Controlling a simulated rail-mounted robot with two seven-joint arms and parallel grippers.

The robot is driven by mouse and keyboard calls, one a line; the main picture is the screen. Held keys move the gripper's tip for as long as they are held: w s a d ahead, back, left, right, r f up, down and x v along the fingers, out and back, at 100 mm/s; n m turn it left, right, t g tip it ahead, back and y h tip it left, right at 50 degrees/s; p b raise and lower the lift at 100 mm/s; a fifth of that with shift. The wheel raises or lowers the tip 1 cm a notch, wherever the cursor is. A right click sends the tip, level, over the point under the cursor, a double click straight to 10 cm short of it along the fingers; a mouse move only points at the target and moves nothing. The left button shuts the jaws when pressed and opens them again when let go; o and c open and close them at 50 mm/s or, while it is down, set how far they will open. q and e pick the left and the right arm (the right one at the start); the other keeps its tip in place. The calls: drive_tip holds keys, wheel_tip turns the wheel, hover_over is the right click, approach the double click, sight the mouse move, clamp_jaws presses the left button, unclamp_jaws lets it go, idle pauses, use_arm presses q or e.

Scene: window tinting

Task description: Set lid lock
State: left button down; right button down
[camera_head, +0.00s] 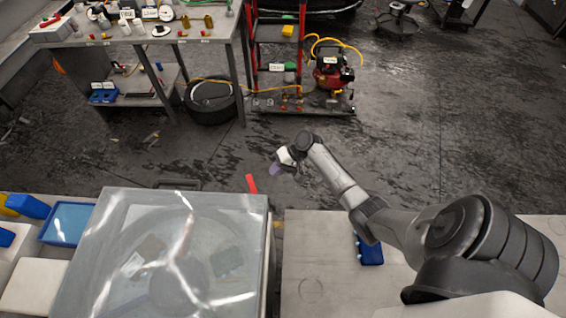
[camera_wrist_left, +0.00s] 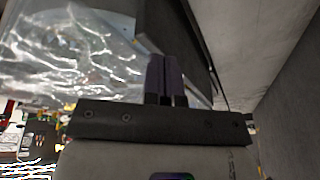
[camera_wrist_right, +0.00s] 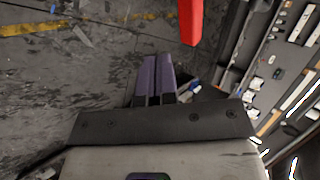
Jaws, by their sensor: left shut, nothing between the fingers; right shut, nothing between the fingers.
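A box with a clear, glossy lid (camera_head: 165,240) stands at the lower left of the head view; the lid lies over it. A red lever (camera_head: 252,183), apparently the lid lock, sticks out at the box's far right corner. It also shows at the top of the right wrist view (camera_wrist_right: 190,20). My right gripper (camera_head: 274,170) is shut and empty just right of the lever, apart from it in the right wrist view. My left gripper (camera_wrist_left: 165,78) is shut and empty; its view shows the shiny clear surface (camera_wrist_left: 75,50) and a dark edge close by. The head view does not show it.
A dark handle (camera_head: 177,184) is at the lid's far edge. Blue trays (camera_head: 45,222) stand left of the box. A light table (camera_head: 310,265) with a blue object (camera_head: 370,252) is on the right. A workbench (camera_head: 140,38) and a red cart (camera_head: 275,35) stand far back.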

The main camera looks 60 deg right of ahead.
sight(252, 187)
drive_tip(key=w+a+f, duration=0.2)
drive_tip(key=w+a, duration=0.1)
drive_tip(key=a, duration=0.2)
drive_tip(key=shift+w+p, duration=0.3)
drive_tip(key=shift+p, duration=0.05)
